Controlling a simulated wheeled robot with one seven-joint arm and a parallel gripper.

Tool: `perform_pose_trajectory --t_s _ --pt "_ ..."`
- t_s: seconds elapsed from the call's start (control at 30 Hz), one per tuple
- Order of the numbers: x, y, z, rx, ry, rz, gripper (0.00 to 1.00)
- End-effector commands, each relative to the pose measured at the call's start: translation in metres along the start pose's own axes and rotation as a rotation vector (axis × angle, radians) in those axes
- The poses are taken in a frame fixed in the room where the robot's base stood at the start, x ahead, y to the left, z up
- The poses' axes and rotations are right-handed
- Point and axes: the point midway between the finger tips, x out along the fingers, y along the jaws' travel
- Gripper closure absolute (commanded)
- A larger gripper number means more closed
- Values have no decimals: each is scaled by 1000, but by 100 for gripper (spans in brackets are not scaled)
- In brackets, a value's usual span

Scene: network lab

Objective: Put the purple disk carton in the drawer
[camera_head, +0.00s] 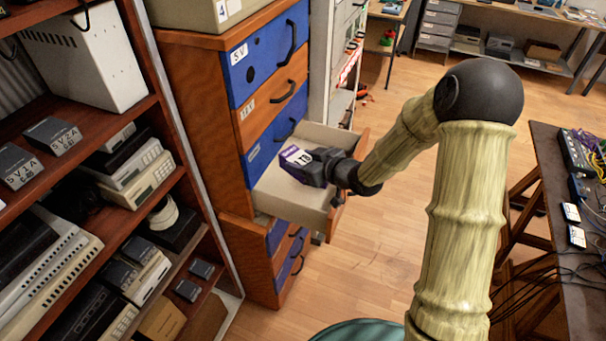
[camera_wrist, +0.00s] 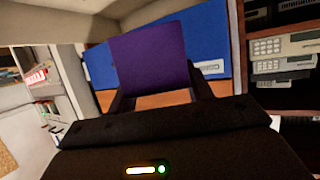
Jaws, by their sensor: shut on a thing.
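The purple disk carton (camera_head: 296,159) shows a white label marked "1 TB" in the head view. My gripper (camera_head: 313,165) is shut on it. The carton and gripper appear over the open drawer (camera_head: 275,195) of the wood-and-blue cabinet; I cannot tell whether the carton touches the drawer floor. In the wrist view the carton (camera_wrist: 151,58) stands as a plain purple face between the fingers of my gripper (camera_wrist: 160,92). A blue drawer front (camera_wrist: 208,50) is behind it. Part of the drawer's inside is hidden by my gripper and wrist.
The cabinet (camera_head: 222,125) has other drawers, shut, above and below the open one. Shelves (camera_head: 110,225) with several devices stand at the left. A dark table (camera_head: 550,190) with cables is at the right. The wooden floor (camera_head: 375,235) between is clear.

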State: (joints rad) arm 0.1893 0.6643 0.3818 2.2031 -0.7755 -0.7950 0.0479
Motion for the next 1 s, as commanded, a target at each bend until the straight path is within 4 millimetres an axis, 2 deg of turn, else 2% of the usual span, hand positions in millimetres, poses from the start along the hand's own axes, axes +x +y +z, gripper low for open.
perform_pose_trajectory --t_s 0.1,0.47,0.8,1.0 --pt "4 -1 9 1 0 -2 74" --pt "6 -1 13 0 1 -2 74" --pt "20 -2 47 0 -1 -4 74" --pt "19 1 49 0 1 3 74"
